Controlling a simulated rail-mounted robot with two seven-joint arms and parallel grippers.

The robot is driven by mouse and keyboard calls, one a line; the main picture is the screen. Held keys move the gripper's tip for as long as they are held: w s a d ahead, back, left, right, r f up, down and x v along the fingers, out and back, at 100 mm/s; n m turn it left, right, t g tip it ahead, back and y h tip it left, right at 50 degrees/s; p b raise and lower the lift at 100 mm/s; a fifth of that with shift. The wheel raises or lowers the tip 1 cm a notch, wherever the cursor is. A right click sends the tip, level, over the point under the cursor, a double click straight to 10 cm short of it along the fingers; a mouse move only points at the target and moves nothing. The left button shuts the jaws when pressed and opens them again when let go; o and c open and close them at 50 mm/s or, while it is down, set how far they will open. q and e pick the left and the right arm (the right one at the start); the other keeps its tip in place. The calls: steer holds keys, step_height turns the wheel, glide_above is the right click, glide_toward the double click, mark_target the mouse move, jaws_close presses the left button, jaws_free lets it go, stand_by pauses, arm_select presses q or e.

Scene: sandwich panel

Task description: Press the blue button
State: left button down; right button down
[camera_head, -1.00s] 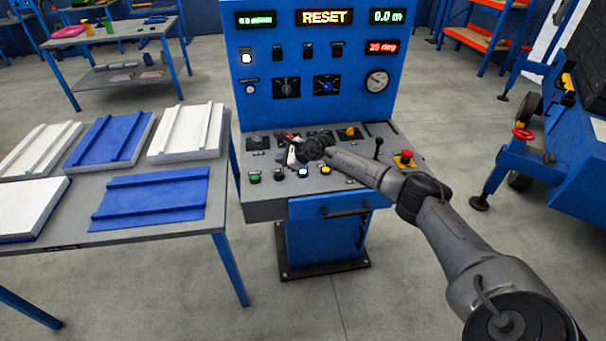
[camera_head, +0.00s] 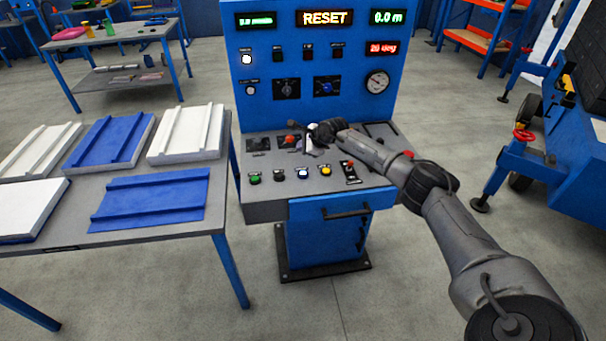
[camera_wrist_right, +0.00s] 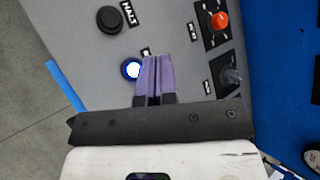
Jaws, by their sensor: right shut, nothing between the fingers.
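The blue button (camera_head: 303,173) is in the front row of the console, between a black button (camera_head: 278,175) and a yellow button (camera_head: 326,171). In the right wrist view the blue button (camera_wrist_right: 130,69) shows a blue ring with a bright white centre. My right gripper (camera_head: 306,147) is over the console, behind the blue button. Its purple fingers (camera_wrist_right: 156,76) are shut and empty, just right of the blue button in the wrist view. Their height above the panel is hard to tell. My left gripper is not in view.
An orange knob (camera_wrist_right: 220,20) and a dark knob (camera_wrist_right: 231,76) lie right of the fingers in the wrist view. The black HALT button (camera_wrist_right: 109,19) is above left. A green button (camera_head: 254,179) is at the console's left. A table with panels (camera_head: 216,208) stands left.

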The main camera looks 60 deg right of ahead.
mark_target(303, 174)
steer(key=shift+f+b, duration=3.05)
steer(key=shift+f, duration=1.2)
steer(key=shift+f, duration=0.15)
steer(key=shift+f+b, duration=0.3)
steer(key=shift+f+b, duration=0.3)
steer(key=shift+f, duration=0.1)
steer(key=shift+r, duration=0.1)
steer(key=shift+r+p, duration=0.7)
steer(key=shift+r, duration=0.1)
step_height(303, 174, up, 5)
steer(key=p, duration=0.4)
